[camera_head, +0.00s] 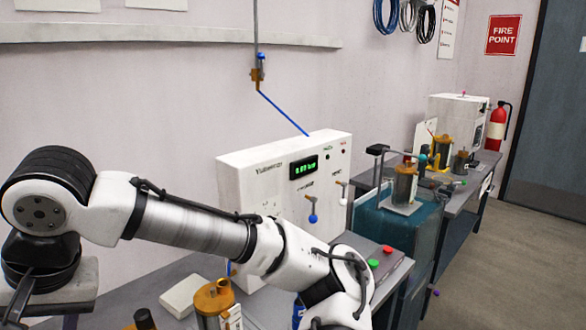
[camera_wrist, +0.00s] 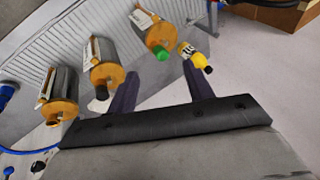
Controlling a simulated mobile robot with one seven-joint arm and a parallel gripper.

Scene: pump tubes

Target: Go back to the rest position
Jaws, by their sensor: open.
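My gripper (camera_wrist: 160,72) shows in the wrist view with its two dark fingers spread apart. Nothing is held between them. Beyond the fingers, several grey cylinders with orange ends stand in a row: one at the left (camera_wrist: 60,95), one in the middle (camera_wrist: 102,68) and one with a green tip (camera_wrist: 160,33). A small yellow piece with a dark tip (camera_wrist: 196,57) is by the right finger. In the head view my arm crosses from left to lower right, and the gripper is out of sight.
A white control box with a green display (camera_head: 303,167) stands against the wall. Below it, red and green buttons (camera_head: 380,256) sit on a grey panel. An orange-topped cylinder (camera_head: 213,298) stands near my arm. A teal tank (camera_head: 400,230) is at right; floor (camera_head: 520,250) is clear beyond.

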